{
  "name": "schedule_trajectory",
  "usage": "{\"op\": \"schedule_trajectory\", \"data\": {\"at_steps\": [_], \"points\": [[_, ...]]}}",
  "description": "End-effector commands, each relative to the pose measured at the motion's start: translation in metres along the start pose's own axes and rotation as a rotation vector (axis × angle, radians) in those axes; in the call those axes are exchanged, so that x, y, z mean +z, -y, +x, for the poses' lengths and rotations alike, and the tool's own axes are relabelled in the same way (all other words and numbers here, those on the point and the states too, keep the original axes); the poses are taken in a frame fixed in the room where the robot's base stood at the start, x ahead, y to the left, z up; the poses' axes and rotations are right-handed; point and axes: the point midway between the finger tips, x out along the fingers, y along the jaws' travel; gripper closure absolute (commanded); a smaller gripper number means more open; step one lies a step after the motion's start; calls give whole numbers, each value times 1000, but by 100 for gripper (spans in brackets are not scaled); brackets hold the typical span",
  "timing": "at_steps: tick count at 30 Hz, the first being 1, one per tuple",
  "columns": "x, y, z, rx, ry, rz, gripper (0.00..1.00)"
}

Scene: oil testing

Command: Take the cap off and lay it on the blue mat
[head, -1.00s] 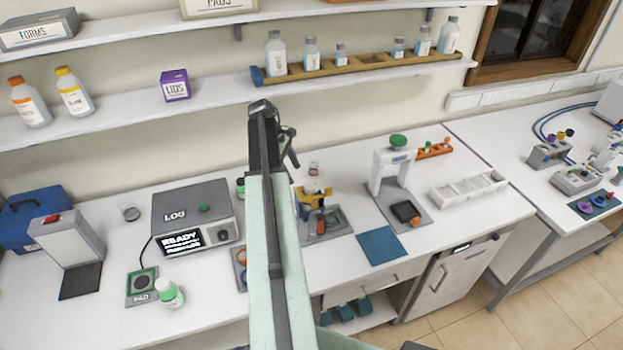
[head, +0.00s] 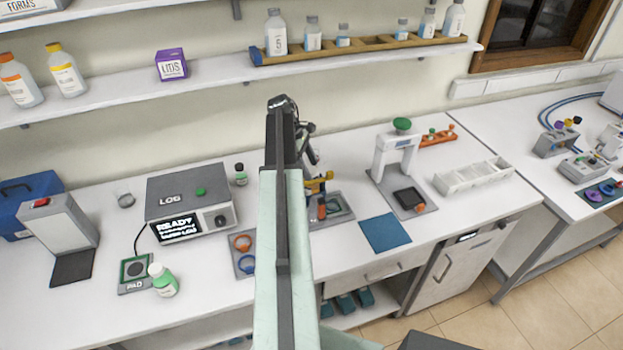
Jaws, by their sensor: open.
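The blue mat (head: 386,233) lies flat and bare near the front edge of the bench. A small green bottle with a dark cap (head: 240,176) stands behind the right end of the LOG box. I cannot tell which cap is meant. My gripper (head: 309,144) is open at the far end of my raised arm, above the back of the bench. My arm partly hides it and the bench behind it, and I see nothing held.
The LOG box (head: 190,203) stands left of my arm. A yellow-topped device (head: 319,186) stands just right of it, partly hidden. A white stand with a green knob (head: 397,160) and a white divided tray (head: 472,176) are farther right. Shelves (head: 210,90) hang above.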

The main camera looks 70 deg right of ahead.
Motion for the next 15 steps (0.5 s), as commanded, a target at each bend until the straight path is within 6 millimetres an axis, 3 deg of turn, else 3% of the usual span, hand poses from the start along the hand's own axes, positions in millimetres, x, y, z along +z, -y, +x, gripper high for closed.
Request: {"op": "schedule_trajectory", "data": {"at_steps": [6, 8, 13, 15], "points": [[0, 0, 2, 0, 0, 0, 34], [0, 0, 2, 0, 0, 0, 48], [1, 0, 2, 0, 0, 0, 96], [1, 0, 2, 0, 0, 0, 98]]}}
